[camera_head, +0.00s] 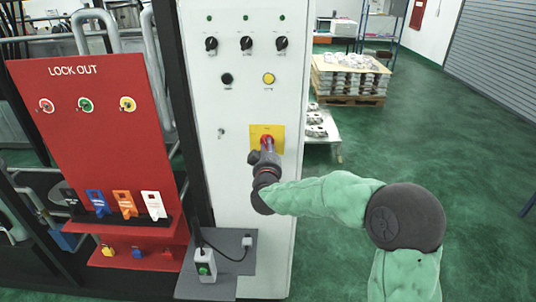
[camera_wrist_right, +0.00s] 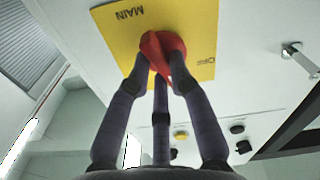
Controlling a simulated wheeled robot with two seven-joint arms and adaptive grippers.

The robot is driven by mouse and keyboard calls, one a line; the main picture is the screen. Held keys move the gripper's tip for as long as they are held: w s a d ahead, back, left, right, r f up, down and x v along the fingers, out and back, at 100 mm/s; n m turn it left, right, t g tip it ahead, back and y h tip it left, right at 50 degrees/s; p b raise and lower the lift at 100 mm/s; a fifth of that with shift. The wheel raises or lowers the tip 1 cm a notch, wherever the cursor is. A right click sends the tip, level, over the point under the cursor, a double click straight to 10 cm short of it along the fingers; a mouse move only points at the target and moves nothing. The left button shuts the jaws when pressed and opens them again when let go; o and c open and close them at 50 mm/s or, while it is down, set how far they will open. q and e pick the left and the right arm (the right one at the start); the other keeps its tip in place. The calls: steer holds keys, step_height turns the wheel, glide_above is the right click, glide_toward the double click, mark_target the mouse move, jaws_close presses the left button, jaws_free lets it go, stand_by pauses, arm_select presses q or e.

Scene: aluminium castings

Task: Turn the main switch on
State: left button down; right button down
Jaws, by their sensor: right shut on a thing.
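The main switch is a red knob (camera_wrist_right: 160,45) on a yellow plate (camera_wrist_right: 200,20) marked MAIN, fixed to a light cabinet front. The wrist view shows it turned over, with the letters OFF near the plate's edge. In the head view the yellow plate (camera_head: 257,131) shows, and the knob is mostly hidden behind my right gripper (camera_head: 266,146). My right gripper is shut on the red knob, its dark fingers around it, as the wrist view (camera_wrist_right: 160,62) shows. Fingers cover part of the knob, so I cannot tell its exact angle. My left gripper is not in view.
Above the switch are a black button (camera_head: 226,79), a yellow button (camera_head: 268,79) and three black selector knobs (camera_head: 246,43). A red LOCK OUT board (camera_head: 85,130) stands left. A grey shelf (camera_head: 232,270) with a small switch box (camera_head: 204,266) juts out below. Green floor (camera_head: 340,215) lies right.

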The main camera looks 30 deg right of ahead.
steer(key=shift+f+m+b, duration=0.15)
steer(key=shift+m+b, duration=1.05)
steer(key=shift+m, duration=0.7)
steer(key=c, duration=1.1)
jaws_free()
steer(key=v, duration=1.2)
